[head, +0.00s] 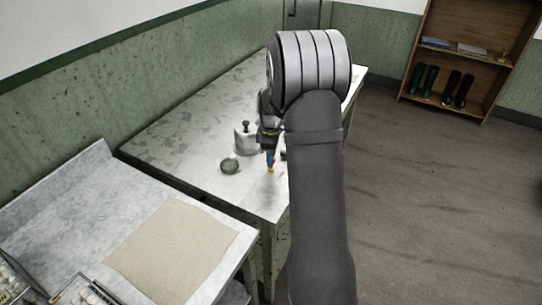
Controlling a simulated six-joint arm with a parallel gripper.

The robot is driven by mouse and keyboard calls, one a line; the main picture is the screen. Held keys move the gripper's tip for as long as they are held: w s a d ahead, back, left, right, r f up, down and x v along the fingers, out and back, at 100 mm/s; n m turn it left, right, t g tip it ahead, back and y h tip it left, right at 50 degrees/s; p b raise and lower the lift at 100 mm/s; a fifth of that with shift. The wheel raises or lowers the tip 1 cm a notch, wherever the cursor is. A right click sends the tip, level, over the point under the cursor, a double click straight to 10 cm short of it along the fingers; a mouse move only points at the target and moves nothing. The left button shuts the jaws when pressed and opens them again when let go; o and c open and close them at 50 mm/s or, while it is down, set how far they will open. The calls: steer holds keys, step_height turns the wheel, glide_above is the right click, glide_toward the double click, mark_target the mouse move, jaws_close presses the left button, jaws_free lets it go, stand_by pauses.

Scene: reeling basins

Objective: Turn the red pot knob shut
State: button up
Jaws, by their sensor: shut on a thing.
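My gripper (269,150) points down over the speckled grey table (185,135), just left of my forearm. It is shut on a small blue, red and orange thing (270,164), which shows under the jaws near the table top. A little red shows on it, but it is too small to tell whether this is the red pot knob. A whitish pot (243,144) with a dark knob on top stands just left of my gripper. My arm hides part of the table to the right.
A small round greenish dish (229,166) sits left of my gripper. A lower bench (80,205) with a beige cloth (170,250) and trays (85,292) is at the front left. A wooden shelf (468,50) with boots stands far right. The floor between is clear.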

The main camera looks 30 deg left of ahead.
steer(key=m, duration=0.6)
steer(key=shift+m, duration=0.3)
steer(key=m, duration=0.6)
steer(key=shift+r, duration=0.1)
stand_by(0.3)
steer(key=o, duration=1)
steer(key=shift+c, duration=0.2)
step_height(320, 180, up, 17)
steer(key=shift+r, duration=0.2)
steer(key=shift+f, duration=0.15)
step_height(320, 180, down, 17)
steer(key=shift+f, duration=0.15)
